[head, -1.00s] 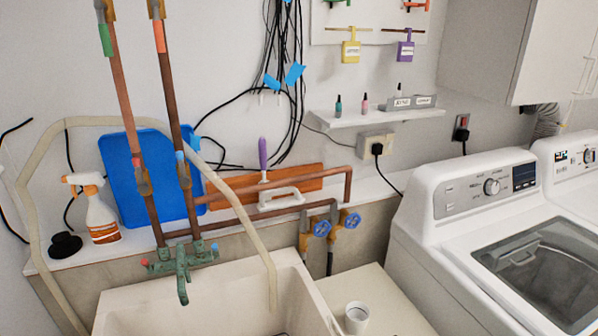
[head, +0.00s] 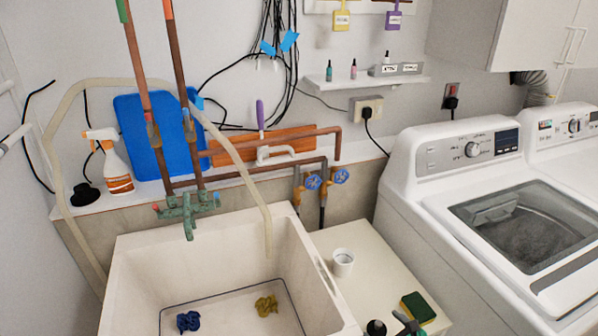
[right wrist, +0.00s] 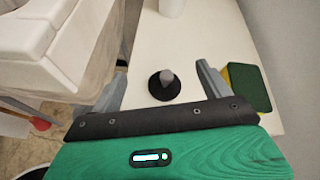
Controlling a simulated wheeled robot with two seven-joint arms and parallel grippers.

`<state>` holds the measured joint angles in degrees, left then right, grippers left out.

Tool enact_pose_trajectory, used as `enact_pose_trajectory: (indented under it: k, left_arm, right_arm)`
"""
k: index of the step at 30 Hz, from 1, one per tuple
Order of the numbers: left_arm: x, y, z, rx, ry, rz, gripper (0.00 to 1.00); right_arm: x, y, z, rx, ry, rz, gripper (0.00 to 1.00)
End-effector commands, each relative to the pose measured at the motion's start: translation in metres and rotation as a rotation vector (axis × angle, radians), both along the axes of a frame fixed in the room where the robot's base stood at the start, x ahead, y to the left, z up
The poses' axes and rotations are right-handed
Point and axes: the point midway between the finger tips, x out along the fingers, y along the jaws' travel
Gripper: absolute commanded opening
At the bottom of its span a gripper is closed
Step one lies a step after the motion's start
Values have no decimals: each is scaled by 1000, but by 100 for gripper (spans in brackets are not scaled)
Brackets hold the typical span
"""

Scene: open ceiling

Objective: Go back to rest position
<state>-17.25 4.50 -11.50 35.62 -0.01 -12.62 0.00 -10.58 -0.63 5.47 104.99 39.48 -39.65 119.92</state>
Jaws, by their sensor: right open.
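My right gripper (right wrist: 162,68) is open and empty in the right wrist view, its two grey fingers spread wide. Between the fingers, a black round stopper-like object with a grey knob (right wrist: 165,84) stands on the pale counter, apart from both fingers. In the head view only a small part of my right gripper (head: 408,324) shows at the bottom edge, beside the black object (head: 376,328). My left gripper is not in view.
A yellow-green sponge (head: 417,307) and a white cup (head: 343,262) are on the counter (head: 365,285) by the washing machine (head: 450,185). The sink (head: 210,250) holds a blue and a yellow cloth. Copper pipes and a hose rise behind it.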

Motion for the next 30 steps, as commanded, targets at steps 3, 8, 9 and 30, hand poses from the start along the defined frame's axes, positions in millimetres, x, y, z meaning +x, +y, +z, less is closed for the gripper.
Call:
enact_pose_trajectory:
  k: [3, 8, 9, 30]
  left_arm:
    - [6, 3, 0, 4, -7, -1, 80]
    - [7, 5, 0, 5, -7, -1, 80]
    - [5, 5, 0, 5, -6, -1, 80]
    - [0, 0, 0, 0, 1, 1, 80]
  right_arm:
    - [-12, 4, -1, -110, -6, 73, 80]
    - [-30, 10, -1, -293, -21, 202, 80]
    - [-36, 11, -1, -351, -26, 241, 80]
    - [-205, 8, 20, -1579, -197, 1512, 80]
